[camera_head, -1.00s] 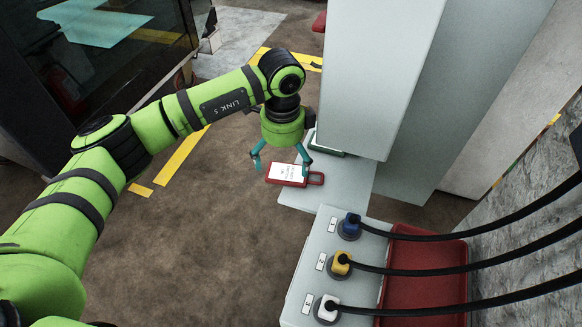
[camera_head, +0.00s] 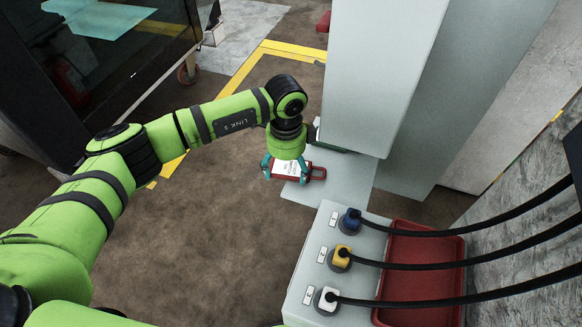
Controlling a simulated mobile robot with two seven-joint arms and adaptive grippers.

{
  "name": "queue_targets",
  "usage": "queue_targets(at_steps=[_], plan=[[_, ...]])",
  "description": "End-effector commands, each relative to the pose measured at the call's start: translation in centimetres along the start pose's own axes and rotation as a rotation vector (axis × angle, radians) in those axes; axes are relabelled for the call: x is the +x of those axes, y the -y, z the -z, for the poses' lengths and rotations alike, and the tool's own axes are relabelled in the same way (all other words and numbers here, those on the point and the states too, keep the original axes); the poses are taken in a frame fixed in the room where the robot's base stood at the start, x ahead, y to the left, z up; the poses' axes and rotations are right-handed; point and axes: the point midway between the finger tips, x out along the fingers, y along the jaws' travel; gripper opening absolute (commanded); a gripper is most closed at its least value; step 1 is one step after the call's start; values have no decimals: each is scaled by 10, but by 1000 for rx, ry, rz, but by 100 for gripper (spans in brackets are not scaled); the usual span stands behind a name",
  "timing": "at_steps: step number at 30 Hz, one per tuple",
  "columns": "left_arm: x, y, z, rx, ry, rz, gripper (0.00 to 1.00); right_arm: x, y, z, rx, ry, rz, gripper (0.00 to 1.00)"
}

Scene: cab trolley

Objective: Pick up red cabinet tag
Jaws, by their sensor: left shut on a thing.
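The red cabinet tag (camera_head: 318,173) has a white label face with print and a red loop at its right end. It lies at the left edge of a light grey shelf (camera_head: 345,190); I cannot tell whether it still touches the shelf. My left gripper (camera_head: 285,174) is above the tag with its teal fingers on either side of the label, shut on it. The green wrist hides part of the label. My right gripper is not in view.
A grey cabinet (camera_head: 380,70) rises behind the shelf. A dark green-edged item (camera_head: 338,150) lies behind the tag. A box (camera_head: 310,275) with blue, yellow and white plugs and black cables stands in front, beside a red tray (camera_head: 420,270). Open floor lies left.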

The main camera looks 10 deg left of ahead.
Motion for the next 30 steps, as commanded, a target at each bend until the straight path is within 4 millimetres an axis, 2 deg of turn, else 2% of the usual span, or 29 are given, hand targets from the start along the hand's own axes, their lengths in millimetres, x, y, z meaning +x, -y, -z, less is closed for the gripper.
queue_targets(at_steps=[8, 14, 17, 30], plan=[[-6, 0, 0, 1, -1, 1, 44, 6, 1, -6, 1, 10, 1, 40], [-33, 1, 0, 2, 0, 5, 44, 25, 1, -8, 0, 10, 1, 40], [-31, -14, -18, -2, 2, -1, 44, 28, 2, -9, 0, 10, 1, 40], [-30, -93, -107, -3, 3, 0, 44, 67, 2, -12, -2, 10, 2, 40]])
